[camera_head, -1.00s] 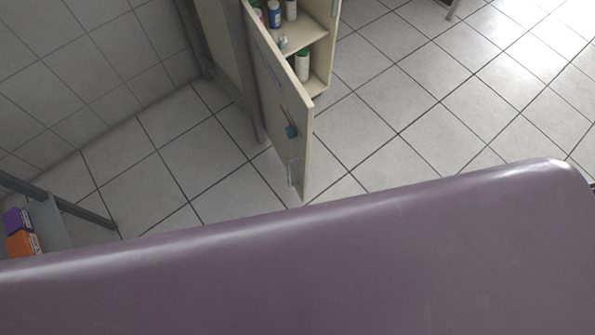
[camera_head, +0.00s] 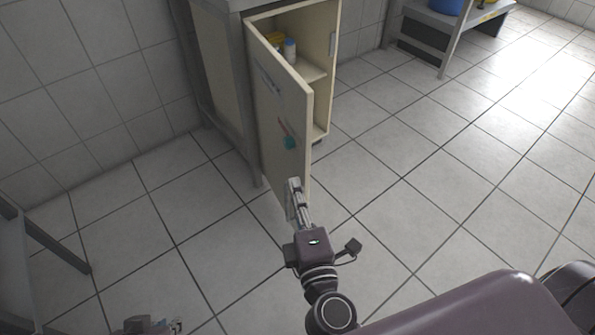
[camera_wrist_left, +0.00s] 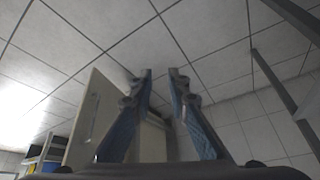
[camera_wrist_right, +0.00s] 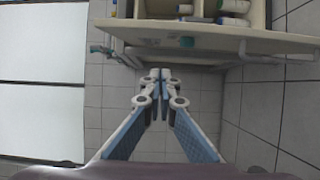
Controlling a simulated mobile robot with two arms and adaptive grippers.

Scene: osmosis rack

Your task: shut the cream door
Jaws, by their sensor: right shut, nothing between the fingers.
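The cream door (camera_head: 272,130) stands open on the cream cabinet (camera_head: 320,95), whose shelf with small bottles shows behind it. My right gripper (camera_head: 293,187) is in front of the door's lower outer part in the head view; I cannot tell whether it touches. In the right wrist view its fingertips (camera_wrist_right: 160,78) are together and empty, just below the door (camera_wrist_right: 215,38). My left gripper (camera_head: 152,326) is low at the bottom left edge, mostly cut off. In the left wrist view its fingers (camera_wrist_left: 160,78) are apart with nothing between; a cream panel (camera_wrist_left: 95,115) shows beyond.
A grey metal frame (camera_head: 188,65) stands beside the cabinet against the tiled wall. A metal rack (camera_head: 45,240) is at the lower left. A shelf with a blue container (camera_head: 445,5) is at the far right. The floor right of the door is clear.

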